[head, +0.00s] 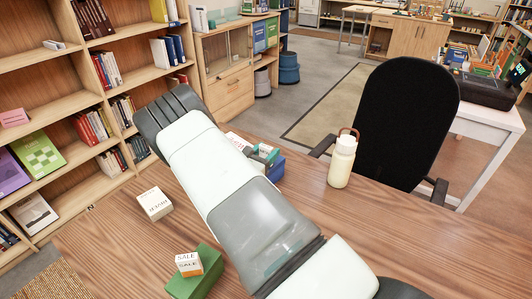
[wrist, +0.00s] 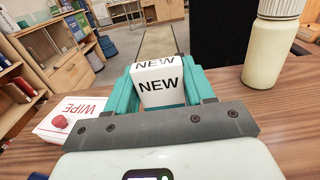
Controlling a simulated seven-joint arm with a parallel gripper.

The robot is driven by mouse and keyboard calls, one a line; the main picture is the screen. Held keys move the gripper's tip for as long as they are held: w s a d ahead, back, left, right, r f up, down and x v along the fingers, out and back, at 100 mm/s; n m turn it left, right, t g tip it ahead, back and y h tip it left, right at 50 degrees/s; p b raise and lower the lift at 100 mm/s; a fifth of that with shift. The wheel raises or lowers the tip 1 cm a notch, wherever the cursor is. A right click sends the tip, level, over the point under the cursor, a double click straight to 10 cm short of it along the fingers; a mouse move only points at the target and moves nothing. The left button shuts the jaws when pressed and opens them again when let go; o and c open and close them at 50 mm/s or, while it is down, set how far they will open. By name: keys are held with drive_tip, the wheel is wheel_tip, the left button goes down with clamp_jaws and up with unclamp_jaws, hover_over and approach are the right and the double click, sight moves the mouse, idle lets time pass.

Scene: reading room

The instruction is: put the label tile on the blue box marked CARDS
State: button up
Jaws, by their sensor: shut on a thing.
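The label tile (wrist: 160,84) is a small white block reading NEW on two faces. My gripper (wrist: 168,102) is shut on it, with a teal finger on each side, in the wrist view. In the head view my gripper (head: 264,151) shows only in part beyond my arm. A blue box (head: 277,168) shows just below and beside the fingers. Its marking cannot be read, and my arm hides part of it. I cannot tell whether the tile touches it. The wrist view does not clearly show the blue box.
A white box marked WIPE (wrist: 68,120) lies left of my gripper. A cream bottle (head: 342,162) stands to the right. Another white box (head: 154,203) and a green box (head: 196,281) bearing a SALE tile (head: 189,264) stand on the wooden table (head: 410,235). A black chair (head: 405,120) is behind.

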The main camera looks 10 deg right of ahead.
drive_tip(key=shift+f, duration=0.2)
drive_tip(key=o, duration=1)
drive_tip(key=shift+o, duration=0.2)
